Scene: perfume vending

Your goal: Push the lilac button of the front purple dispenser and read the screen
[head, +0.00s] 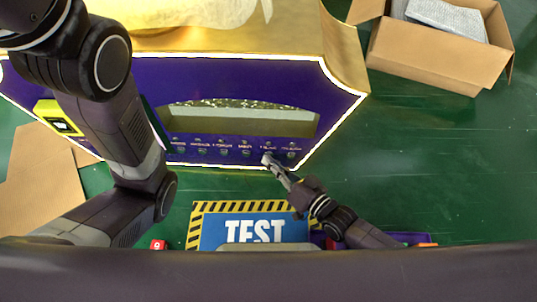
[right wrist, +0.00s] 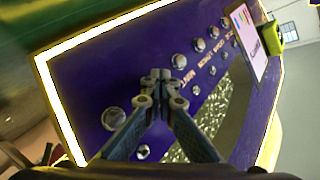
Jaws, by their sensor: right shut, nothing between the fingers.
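The purple dispenser (head: 345,105) has a white-lit edge and gold sides, and fills the upper middle of the head view. A row of small round buttons with labels runs along its lower edge; no button's lilac colour can be told. In the right wrist view the purple panel (right wrist: 85,75) carries silver round buttons, one of them near the left corner (right wrist: 113,118). My right gripper (head: 267,158) is shut and empty, its tips at the second button from the right, which they partly hide; contact cannot be told. The tips also show in the right wrist view (right wrist: 160,75). My left gripper is out of view.
A yellow device with a dark screen (head: 62,122) stands at the dispenser's left; its text is unreadable. An open cardboard box (head: 420,60) stands right.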

